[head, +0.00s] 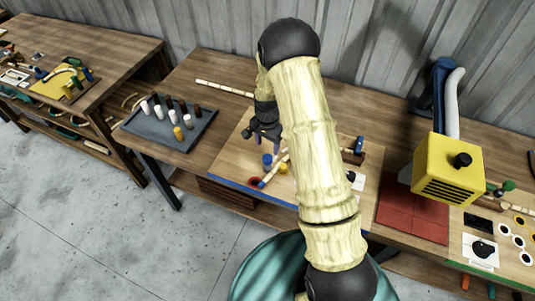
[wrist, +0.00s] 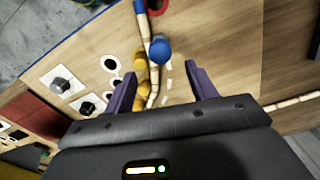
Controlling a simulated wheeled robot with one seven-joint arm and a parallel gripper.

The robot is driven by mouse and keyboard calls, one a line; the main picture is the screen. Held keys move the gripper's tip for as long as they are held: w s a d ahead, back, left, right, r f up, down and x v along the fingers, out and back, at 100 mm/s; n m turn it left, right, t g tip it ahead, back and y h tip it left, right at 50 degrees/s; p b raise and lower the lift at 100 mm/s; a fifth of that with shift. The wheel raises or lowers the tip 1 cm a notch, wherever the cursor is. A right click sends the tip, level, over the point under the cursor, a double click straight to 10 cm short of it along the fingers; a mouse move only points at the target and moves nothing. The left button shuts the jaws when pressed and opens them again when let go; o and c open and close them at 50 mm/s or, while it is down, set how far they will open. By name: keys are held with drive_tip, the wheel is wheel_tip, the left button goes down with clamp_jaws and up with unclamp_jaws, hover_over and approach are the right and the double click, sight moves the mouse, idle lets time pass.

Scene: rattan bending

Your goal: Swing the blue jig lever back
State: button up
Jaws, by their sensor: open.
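The work board (head: 232,160) lies on the middle table. On it a blue round knob (head: 267,160) stands beside a pale segmented rattan stick (head: 274,168) with a blue end. I cannot tell for certain that this knob is the jig lever. In the wrist view the blue knob (wrist: 160,50) is just beyond the fingertips, between their lines, against the rattan. Yellow knobs (wrist: 140,62) stand on the stick's other side. My gripper (wrist: 162,68) is open and empty, apart from the knob. In the head view my gripper (head: 264,139) hangs over the board, partly hidden by my arm.
A grey tray (head: 150,138) with dark, white and yellow pegs stands at left. A yellow machine (head: 450,168) and a red mat (head: 412,215) are at right. A blue-ended piece (head: 360,144) lies at the board's right. A loose stick (head: 224,88) lies behind.

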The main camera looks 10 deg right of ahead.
sight(267, 157)
wheel_tip(267, 157, down, 8)
drive_tip(key=shift+r+p, duration=0.2)
drive_tip(key=shift+p, duration=0.95)
clamp_jaws()
drive_tip(key=shift+w, duration=0.1)
drive_tip(key=shift+w, duration=0.1)
